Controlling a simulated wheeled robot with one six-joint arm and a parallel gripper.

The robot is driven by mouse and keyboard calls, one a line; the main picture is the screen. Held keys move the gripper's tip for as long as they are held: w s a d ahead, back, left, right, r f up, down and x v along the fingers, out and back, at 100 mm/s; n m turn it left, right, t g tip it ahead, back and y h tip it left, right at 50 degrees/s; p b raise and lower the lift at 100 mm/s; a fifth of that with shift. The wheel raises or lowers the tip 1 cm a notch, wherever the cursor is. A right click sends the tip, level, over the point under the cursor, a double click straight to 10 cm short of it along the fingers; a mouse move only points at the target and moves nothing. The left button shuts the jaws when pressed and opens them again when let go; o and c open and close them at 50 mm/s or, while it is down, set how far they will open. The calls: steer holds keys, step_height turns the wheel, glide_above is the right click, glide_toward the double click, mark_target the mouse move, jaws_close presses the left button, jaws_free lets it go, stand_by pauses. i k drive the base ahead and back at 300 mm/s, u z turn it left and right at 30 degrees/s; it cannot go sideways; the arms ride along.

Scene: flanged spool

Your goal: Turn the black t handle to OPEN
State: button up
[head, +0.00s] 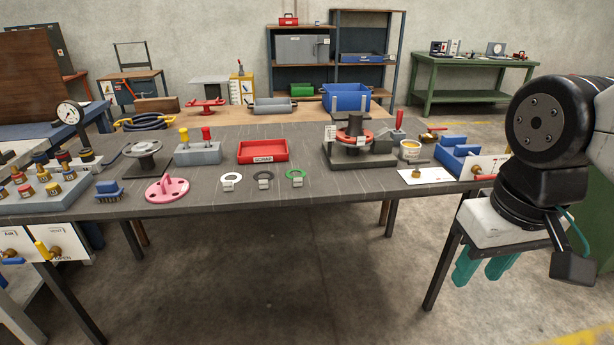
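A small brass valve (416,174) stands on a white plate (436,177) at the right part of the dark table. A short dark bar (419,162) shows just above it; it may be the black t handle, but it is too small to be sure or to read its position. A white panel (492,165) at the table's right end carries a brass fitting with a red handle (484,177). My gripper (481,275), with teal fingers, hangs pointing down off the table's right front, well apart from the valve. Its fingers are apart with nothing seen between them.
The floor before the table is clear.

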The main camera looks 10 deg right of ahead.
mark_target(417, 162)
steer(key=k, duration=0.6)
steer(key=z, duration=0.65)
steer(key=i, duration=0.4)
steer(key=z, duration=0.75)
steer(key=i, duration=0.75)
steer(key=u, duration=0.55)
steer(key=i, duration=0.75)
steer(key=u, duration=0.85)
